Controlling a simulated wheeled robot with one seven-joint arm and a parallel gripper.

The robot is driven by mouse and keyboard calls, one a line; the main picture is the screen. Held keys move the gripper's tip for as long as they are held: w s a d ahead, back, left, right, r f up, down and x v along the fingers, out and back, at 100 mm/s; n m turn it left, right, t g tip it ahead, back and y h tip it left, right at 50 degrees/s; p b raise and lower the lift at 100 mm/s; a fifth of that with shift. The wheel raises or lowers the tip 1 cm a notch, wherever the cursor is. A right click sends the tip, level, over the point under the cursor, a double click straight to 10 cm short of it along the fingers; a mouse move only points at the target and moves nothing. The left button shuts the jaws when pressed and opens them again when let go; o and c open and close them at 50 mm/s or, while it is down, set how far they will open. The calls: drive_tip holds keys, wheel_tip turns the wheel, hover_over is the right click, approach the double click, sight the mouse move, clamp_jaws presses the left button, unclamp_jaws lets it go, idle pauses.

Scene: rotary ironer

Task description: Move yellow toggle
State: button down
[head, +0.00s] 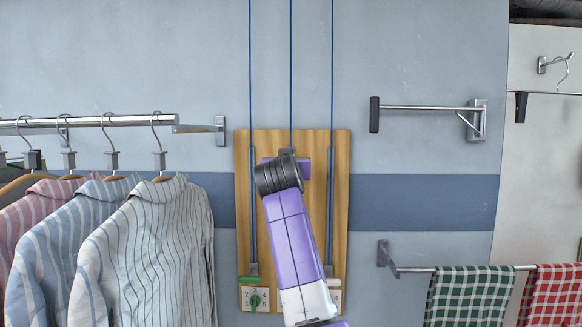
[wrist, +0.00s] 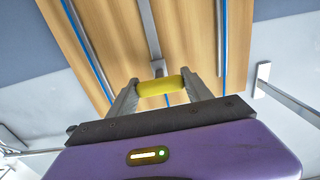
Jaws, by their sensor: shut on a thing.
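The yellow toggle (wrist: 161,86) is a short rounded bar seen in the wrist view. It lies crosswise between the two fingers of my gripper (wrist: 160,90), which is shut on it. A blue cord shows just below the toggle. In the head view my arm covers the toggle and the fingers. There my gripper (head: 290,165) is in front of the upper middle of a wooden board (head: 342,150).
Blue cords run up the wall from grey rails on the board. A green toggle (head: 252,281) is at its lower left. Striped shirts (head: 150,255) hang at left. A metal bar (head: 430,107) and checked towels (head: 470,295) are at right.

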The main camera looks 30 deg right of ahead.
drive_tip(key=shift+s+r, duration=0.1)
drive_tip(key=shift+r, duration=0.35)
drive_tip(key=c, duration=0.6)
unclamp_jaws()
drive_tip(key=shift+o, duration=0.8)
drive_tip(key=shift+f, duration=0.2)
drive_tip(key=shift+f, duration=0.1)
drive_tip(key=shift+s+a+b, duration=0.25)
drive_tip(key=shift+s+b, duration=0.05)
drive_tip(key=b+v, duration=0.2)
drive_tip(key=v, duration=0.5)
